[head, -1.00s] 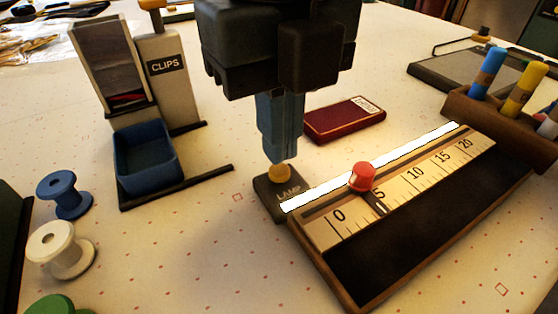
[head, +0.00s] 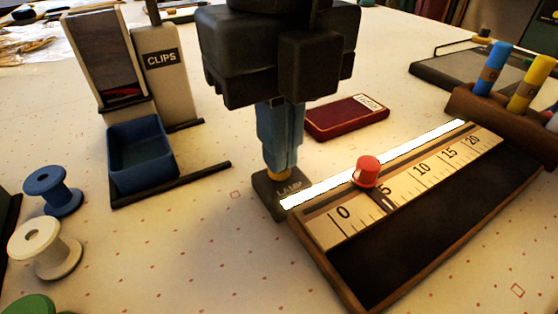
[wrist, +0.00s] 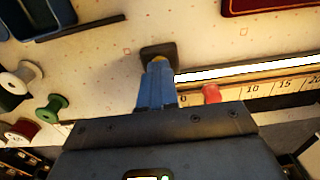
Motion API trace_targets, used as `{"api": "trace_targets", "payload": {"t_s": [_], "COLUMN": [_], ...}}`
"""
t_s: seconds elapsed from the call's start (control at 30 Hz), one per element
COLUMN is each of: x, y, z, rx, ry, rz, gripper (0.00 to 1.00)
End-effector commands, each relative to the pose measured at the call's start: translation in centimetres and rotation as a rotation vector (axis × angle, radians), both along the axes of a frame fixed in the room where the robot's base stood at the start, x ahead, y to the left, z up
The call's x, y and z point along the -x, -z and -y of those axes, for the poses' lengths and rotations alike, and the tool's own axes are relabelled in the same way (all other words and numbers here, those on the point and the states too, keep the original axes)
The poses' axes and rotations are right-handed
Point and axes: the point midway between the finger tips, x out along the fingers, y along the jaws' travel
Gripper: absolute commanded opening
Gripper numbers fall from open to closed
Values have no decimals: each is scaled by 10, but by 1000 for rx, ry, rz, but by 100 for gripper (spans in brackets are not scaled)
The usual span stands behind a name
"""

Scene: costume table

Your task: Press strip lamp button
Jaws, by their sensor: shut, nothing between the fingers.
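The lamp button is a yellow-orange knob (head: 271,172) on a small dark box marked LAMP (head: 285,199). My gripper (head: 281,170) is shut, with its blue fingers pointing down right at the button and covering most of it; I cannot tell exactly how far the button is pressed. In the wrist view the fingertips (wrist: 158,68) overlap the dark lamp box (wrist: 160,50), with a bit of yellow showing at the tips. The strip lamp (head: 375,165) is a bright white bar along the ruler board's back edge, and it is glowing.
A ruler board (head: 400,225) with a red knob (head: 367,170) lies to the right. A dark red box (head: 346,117) lies behind. The clips dispenser (head: 160,75) and its blue tray (head: 142,155) stand left, with spools (head: 45,248) nearer. Pens stand in a brown holder (head: 490,108).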

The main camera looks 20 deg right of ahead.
Motion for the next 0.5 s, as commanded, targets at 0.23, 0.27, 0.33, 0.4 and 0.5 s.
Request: {"api": "trace_targets", "payload": {"t_s": [0.23,0.27,0.33,0.4,0.5], "x": [0,0,0,0,0], "y": [0,0,-3,-7,-13], "z": [0,0,0,0,0], "rx": [0,0,0,0,0], "ry": [0,0,0,0,0], "rz": [0,0,0,1,0], "gripper": [0,0,0,0,0]}}
